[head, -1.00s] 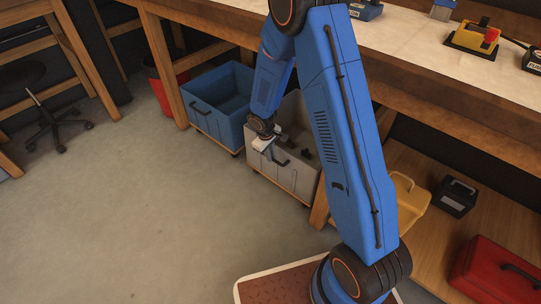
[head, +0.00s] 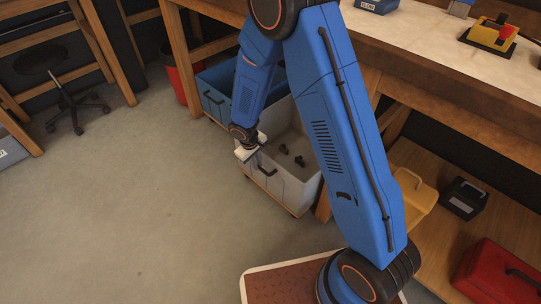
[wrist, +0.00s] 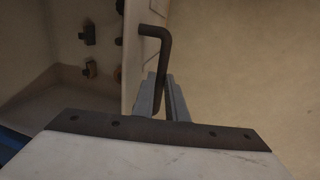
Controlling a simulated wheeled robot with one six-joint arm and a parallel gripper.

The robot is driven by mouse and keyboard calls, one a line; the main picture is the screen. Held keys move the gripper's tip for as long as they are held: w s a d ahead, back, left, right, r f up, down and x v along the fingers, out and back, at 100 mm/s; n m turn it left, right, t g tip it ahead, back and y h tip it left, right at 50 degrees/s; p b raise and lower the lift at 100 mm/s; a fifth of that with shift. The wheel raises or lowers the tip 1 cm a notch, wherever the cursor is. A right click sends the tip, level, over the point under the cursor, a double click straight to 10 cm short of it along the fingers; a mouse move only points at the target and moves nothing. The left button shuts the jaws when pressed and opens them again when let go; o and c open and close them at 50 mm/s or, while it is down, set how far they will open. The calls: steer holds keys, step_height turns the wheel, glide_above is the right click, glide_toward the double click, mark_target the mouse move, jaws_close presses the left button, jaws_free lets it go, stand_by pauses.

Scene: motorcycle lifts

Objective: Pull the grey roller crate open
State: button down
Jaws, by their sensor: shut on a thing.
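The grey roller crate (head: 291,191) stands on the floor beside the bench leg, open at the top, with a few small dark parts (head: 292,158) inside. A dark bar handle (head: 267,171) is on its front wall. My gripper (head: 258,161) is at that front wall, shut on the handle. In the wrist view the two grey fingers (wrist: 166,97) close around one end of the bent dark handle (wrist: 153,32). The crate's pale wall (wrist: 133,60) is just left of them. My arm hides part of the crate's far side.
A blue crate (head: 215,103) is behind the grey one, partly hidden by my arm. A wooden bench (head: 430,75) runs along the right. A low shelf holds a yellow case (head: 412,200) and a red box (head: 498,272). Open floor (head: 130,215) lies to the left.

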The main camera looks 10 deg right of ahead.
steer(key=s+a, duration=0.6)
steer(key=a, duration=0.4)
steer(key=s+a, duration=0.7)
steer(key=a, duration=0.3)
steer(key=shift+s, duration=0.2)
steer(key=c, duration=1.8)
jaws_free()
steer(key=shift+o, duration=0.2)
steer(key=shift+r, duration=0.1)
step_height(320, 180, up, 17)
steer(key=s+a, duration=0.1)
steer(key=a, duration=0.1)
steer(key=shift+s+a, duration=0.4)
steer(key=shift+d, duration=0.1)
